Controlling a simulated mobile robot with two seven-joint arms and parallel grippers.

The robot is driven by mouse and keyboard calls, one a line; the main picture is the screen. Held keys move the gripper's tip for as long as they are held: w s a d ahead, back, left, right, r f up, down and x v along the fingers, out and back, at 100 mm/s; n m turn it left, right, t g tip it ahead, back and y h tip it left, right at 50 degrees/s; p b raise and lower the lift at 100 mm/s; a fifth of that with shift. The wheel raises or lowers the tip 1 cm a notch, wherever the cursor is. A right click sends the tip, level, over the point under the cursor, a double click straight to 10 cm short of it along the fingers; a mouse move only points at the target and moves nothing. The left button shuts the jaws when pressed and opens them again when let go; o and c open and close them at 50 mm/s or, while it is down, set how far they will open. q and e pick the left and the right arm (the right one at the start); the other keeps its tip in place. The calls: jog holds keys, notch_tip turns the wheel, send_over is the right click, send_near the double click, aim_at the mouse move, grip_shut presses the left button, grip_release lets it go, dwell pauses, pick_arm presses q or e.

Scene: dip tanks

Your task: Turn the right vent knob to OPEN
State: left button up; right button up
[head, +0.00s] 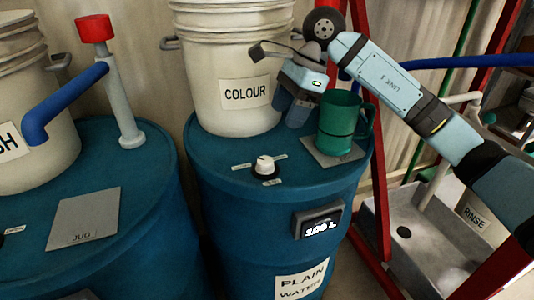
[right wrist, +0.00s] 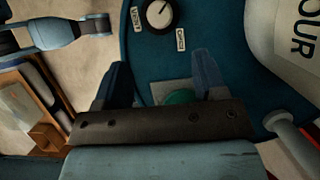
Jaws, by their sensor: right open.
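The right vent knob is a round white knob (head: 264,165) on a dark base, on top of the right blue drum (head: 225,165). Small white labels lie around it. In the right wrist view the knob (right wrist: 158,13) is at the top edge. A label reading OPEN (right wrist: 180,39) is below right of it, and another is at its left. The knob's exact setting is hard to tell. My right gripper (head: 294,108) is over the drum, between the COLOUR bucket and the green jug, apart from the knob. Its fingers (right wrist: 158,80) are open with nothing gripped.
The white COLOUR bucket (head: 215,80) stands behind the knob. The green jug (head: 338,122) stands on a grey plate (head: 318,155) to its right. A red-topped post (head: 110,80) with a blue spout is on the left drum. A sink (head: 415,240) and red frame are at right.

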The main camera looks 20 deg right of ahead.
aim_at(266, 160)
jog(key=x, duration=1.2)
jog(key=shift+a, duration=0.15)
jog(key=c, duration=0.9)
